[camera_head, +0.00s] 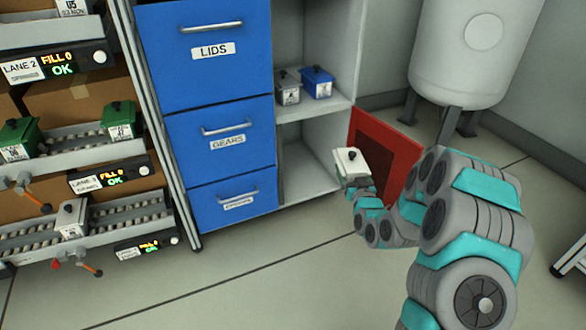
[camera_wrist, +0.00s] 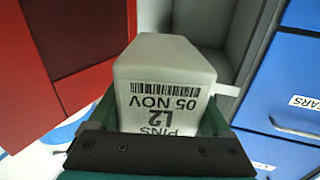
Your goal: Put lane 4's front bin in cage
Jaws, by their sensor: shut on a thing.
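In the wrist view the held bin (camera_wrist: 165,75) carries a label reading PINS, L2, 05 NOV, between the green jaws (camera_wrist: 160,118). It is held clear of the floor, in front of an open red door (camera_head: 392,160). That door stands at the right of an open shelf compartment (camera_head: 308,172), whose visible part looks empty. Another white bin (camera_head: 71,219) sits on the lowest visible lane at left. That lane's number is too small to read.
A blue cabinet (camera_head: 221,93) with drawers stands left of the compartment. The shelf above holds a grey bin (camera_head: 288,87) and a blue bin (camera_head: 317,82). Green bins (camera_head: 20,140) sit on a middle lane. A white tank (camera_head: 475,50) stands at right. The floor in front is clear.

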